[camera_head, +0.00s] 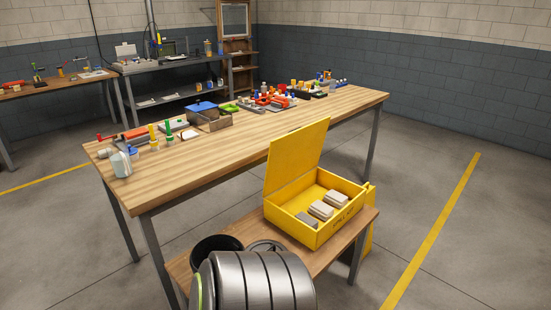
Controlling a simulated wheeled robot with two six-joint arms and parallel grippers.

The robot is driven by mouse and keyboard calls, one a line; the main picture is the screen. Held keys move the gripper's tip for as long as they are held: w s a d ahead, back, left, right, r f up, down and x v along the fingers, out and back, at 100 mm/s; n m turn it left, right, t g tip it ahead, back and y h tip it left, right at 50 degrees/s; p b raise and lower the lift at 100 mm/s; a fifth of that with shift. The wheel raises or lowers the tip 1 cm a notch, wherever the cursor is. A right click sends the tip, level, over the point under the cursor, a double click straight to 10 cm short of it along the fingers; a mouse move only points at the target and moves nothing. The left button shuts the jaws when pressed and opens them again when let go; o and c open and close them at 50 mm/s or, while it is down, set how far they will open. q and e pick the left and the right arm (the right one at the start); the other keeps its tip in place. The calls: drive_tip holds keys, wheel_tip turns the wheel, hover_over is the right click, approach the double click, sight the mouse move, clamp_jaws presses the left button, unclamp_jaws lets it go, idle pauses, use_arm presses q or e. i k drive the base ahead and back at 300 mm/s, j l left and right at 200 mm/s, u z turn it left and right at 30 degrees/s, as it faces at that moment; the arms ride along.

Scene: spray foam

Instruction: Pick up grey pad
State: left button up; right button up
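The yellow box (321,236) stands on a low wooden bench with its lid (297,158) raised. Inside it several flat pads lie in a row, apparently some of them stacked. The grey pad (307,220) is nearest the box's left front side and looks darker than the others. A paler beige-grey pad (321,210) lies beside it, and another pale pad (337,198) lies farther right. The left part of the box floor is bare. Neither of my grippers shows in this view.
The low bench (361,228) also carries a black bucket (212,245). A dark ribbed round shape covers its near end. The floor on the right is clear.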

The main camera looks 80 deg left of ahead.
sight(311, 222)
drive_tip(key=i+j+u, duration=0.15)
drive_tip(key=i+u, duration=0.15)
drive_tip(key=u, duration=0.15)
drive_tip(key=i+u, duration=0.3)
drive_tip(key=u, duration=0.2)
drive_tip(key=i+u, duration=0.3)
drive_tip(key=u, duration=0.15)
drive_tip(key=i+l+u, duration=0.2)
drive_tip(key=u, duration=0.25)
drive_tip(key=i, duration=0.05)
